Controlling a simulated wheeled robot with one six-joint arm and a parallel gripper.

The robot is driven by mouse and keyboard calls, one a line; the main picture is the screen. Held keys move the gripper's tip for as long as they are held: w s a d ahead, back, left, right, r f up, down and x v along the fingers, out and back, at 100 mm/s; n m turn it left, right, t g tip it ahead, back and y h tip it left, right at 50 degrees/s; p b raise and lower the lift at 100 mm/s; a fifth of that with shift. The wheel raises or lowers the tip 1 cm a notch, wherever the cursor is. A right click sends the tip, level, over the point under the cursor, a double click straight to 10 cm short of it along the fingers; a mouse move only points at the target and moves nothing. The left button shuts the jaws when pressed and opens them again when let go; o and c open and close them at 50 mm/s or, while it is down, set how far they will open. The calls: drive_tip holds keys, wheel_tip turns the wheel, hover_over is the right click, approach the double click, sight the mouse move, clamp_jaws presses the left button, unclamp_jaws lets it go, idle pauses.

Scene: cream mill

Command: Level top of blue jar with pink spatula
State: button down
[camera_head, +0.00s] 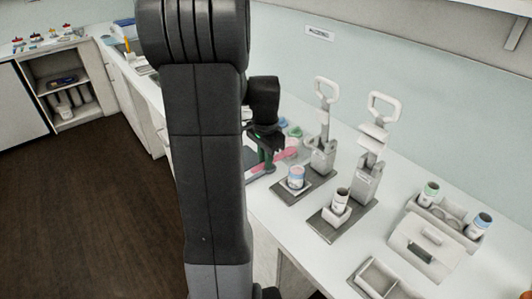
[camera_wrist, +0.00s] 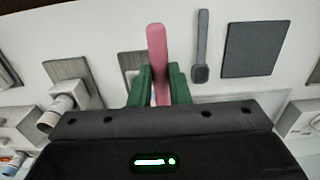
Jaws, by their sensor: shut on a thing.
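My gripper (camera_head: 266,160) is shut on the pink spatula (camera_head: 284,156), holding it above the counter. In the wrist view the green fingers (camera_wrist: 158,88) pinch the pink spatula (camera_wrist: 157,48), which points away from the gripper. A white jar with a blue band (camera_head: 296,178) stands upright on a grey mat (camera_head: 317,189), just right of and below the gripper. Its top looks pinkish; how level it is cannot be told. Another blue-banded jar (camera_head: 479,224) with a dark top sits in the tray at the right.
A dark-topped jar (camera_head: 341,198) sits in a white holder (camera_head: 335,218) on another mat. Two lever presses (camera_head: 322,155) (camera_head: 367,180) stand behind. A tray (camera_head: 456,228) also holds a green-banded jar (camera_head: 428,192). The wrist view shows a grey spatula (camera_wrist: 201,45) beside a dark mat (camera_wrist: 256,50).

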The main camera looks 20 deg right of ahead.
drive_tip(key=shift+s+a+f, duration=0.1)
drive_tip(key=shift+s+f, duration=0.05)
drive_tip(key=shift+s, duration=0.05)
drive_tip(key=shift+s+d+f+b, duration=1.4)
drive_tip(key=shift+s+f+b, duration=0.9)
drive_tip(key=shift+s, duration=0.95)
drive_tip(key=w+a, duration=0.1)
drive_tip(key=w, duration=0.1)
drive_tip(key=w+a+p, duration=0.1)
drive_tip(key=w, duration=0.1)
drive_tip(key=w+r+p, duration=0.1)
drive_tip(key=w, duration=0.1)
drive_tip(key=shift+w+a+r, duration=0.1)
drive_tip(key=shift+w+a, duration=0.3)
drive_tip(key=shift+r+p, duration=1.5)
drive_tip(key=shift+r, duration=0.5)
drive_tip(key=shift+s, duration=0.1)
